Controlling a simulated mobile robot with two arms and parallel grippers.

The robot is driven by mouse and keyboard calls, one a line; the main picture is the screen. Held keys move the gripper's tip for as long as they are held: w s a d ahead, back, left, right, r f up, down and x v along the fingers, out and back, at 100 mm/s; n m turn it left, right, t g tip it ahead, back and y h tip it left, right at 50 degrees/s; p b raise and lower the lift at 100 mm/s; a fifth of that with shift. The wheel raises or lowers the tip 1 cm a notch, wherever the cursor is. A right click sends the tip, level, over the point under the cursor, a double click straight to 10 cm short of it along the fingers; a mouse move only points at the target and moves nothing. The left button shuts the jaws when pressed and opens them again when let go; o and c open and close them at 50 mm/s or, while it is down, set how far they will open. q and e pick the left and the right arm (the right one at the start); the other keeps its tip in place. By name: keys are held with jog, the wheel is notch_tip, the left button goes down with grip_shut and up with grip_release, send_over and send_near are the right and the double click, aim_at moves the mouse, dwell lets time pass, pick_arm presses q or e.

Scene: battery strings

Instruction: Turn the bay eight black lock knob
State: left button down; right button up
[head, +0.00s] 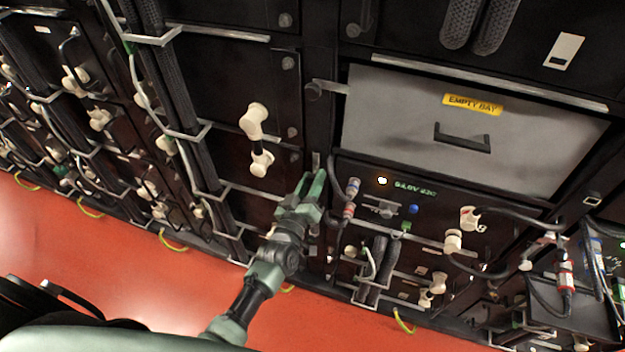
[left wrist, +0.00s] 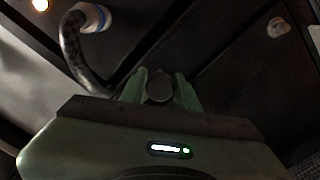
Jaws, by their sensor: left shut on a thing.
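My left gripper (head: 316,184) reaches up from the bottom of the head view to the frame post at the left edge of the lit module below the grey panel. In the left wrist view my left gripper (left wrist: 159,84) has its green fingers on both sides of a dark round knob (left wrist: 158,88) and is shut on it. In the head view the fingers mostly hide this knob. I cannot read a bay number on it. Another black knob (head: 314,91) with a grey lever sits higher, at the grey panel's left edge. My right gripper is not in view.
A grey panel (head: 400,125) with a yellow "EMPTY BAY" label (head: 472,104) is above right. A cable with a blue-banded connector (head: 352,187) hangs close right of my gripper. Cream connectors (head: 254,121) are on the left. The red floor (head: 130,265) is clear.

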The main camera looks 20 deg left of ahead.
pick_arm(q)
jog(key=shift+a+r, duration=0.1)
jog(key=shift+r, duration=0.05)
dwell(0.3)
jog(key=c, duration=1.1)
grip_release()
jog(key=shift+o, duration=0.2)
jog(key=shift+s, duration=0.4)
jog(key=s+b, duration=0.1)
jog(key=s, duration=0.6)
jog(key=shift+a, duration=0.15)
